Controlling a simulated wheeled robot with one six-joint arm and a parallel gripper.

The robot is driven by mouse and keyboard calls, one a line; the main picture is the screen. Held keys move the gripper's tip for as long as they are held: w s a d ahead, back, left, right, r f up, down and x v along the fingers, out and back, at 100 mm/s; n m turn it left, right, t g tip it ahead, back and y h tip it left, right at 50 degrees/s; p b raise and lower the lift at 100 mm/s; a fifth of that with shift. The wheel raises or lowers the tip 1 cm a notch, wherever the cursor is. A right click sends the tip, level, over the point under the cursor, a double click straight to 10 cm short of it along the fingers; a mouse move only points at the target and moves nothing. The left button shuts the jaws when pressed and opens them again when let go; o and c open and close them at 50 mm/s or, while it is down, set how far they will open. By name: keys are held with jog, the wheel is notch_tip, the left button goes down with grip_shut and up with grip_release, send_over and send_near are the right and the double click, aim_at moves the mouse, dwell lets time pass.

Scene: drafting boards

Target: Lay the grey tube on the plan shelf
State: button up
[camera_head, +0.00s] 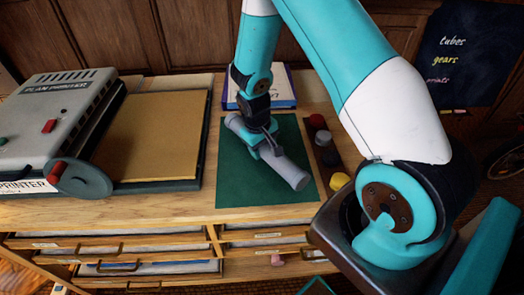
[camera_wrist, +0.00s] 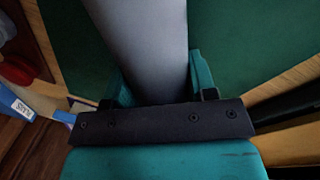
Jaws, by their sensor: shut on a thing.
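The grey tube (camera_head: 284,170) lies slantwise over the green mat (camera_head: 240,178) on the wooden cabinet top. My gripper (camera_head: 264,146) comes down from above and is shut on the tube near its middle. In the wrist view the tube (camera_wrist: 140,40) runs between the two teal fingers (camera_wrist: 162,88), with the mat (camera_wrist: 235,35) behind it. I cannot tell whether the tube touches the mat or is just above it. I cannot identify the plan shelf for sure in either view.
A grey plan printer (camera_head: 62,110) with a tan board (camera_head: 150,135) fills the left side. A blue-and-white book or box (camera_head: 283,88) lies behind the mat. Several coloured caps, one yellow (camera_head: 338,181), line its right side. Shallow drawers (camera_head: 130,268) stand partly open below.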

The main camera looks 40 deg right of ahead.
jog(key=shift+f, duration=0.9)
